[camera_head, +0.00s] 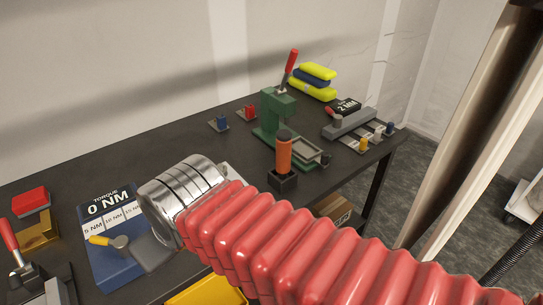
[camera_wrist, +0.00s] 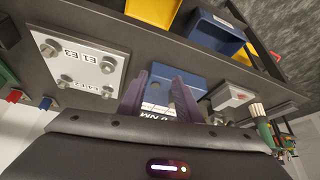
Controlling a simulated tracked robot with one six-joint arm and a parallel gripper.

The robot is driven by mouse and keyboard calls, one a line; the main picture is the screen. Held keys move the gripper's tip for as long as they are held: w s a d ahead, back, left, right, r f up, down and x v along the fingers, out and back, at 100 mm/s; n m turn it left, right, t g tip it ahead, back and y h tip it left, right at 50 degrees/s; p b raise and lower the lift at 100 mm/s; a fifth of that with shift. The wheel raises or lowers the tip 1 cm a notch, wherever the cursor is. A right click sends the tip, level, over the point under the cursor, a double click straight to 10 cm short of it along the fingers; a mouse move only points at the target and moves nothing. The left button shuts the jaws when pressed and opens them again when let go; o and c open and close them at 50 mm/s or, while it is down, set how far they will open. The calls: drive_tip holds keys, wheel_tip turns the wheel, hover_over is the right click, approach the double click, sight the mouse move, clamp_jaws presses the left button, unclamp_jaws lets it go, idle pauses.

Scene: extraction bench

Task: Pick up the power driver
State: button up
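An orange tool with a dark cap, likely the power driver (camera_head: 284,154), stands upright in a small black holder (camera_head: 283,181) in front of the green press. I cannot make it out in the wrist view. In the wrist view my gripper (camera_wrist: 160,95) shows two purple fingers spread apart with nothing held between them. Beyond the fingers is the blue torque board (camera_wrist: 178,84). In the head view my red ribbed arm and its silver joint cover the middle foreground, and the gripper is hidden.
The green press (camera_head: 277,115) with a red lever stands behind the orange tool. The torque board (camera_head: 103,262) lies at left, near a red block (camera_head: 30,201). The wrist view shows a bolted metal plate (camera_wrist: 82,66), a blue bin (camera_wrist: 216,30) and a yellow bin (camera_wrist: 156,9).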

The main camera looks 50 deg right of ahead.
drive_tip(key=shift+w, duration=0.1)
drive_tip(key=shift+d, duration=0.1)
drive_tip(key=o, duration=0.3)
drive_tip(key=shift+w+d+r, duration=0.1)
drive_tip(key=shift+d+r, duration=0.05)
drive_tip(key=shift+d, duration=0.05)
drive_tip(key=shift+o, duration=1.4)
drive_tip(key=w+d+r+m+g+h, duration=0.1)
drive_tip(key=w+d+r+m, duration=0.2)
drive_tip(key=d, duration=0.5)
drive_tip(key=shift+w+r+m+g, duration=0.25)
drive_tip(key=shift+r+m+g, duration=0.2)
drive_tip(key=shift+r, duration=0.2)
drive_tip(key=m+g+y, duration=0.1)
drive_tip(key=m+g, duration=0.3)
drive_tip(key=m, duration=0.6)
approach(284, 134)
wheel_tip(284, 134, down, 5)
drive_tip(key=shift+s+f, duration=0.15)
drive_tip(key=shift+f, duration=0.15)
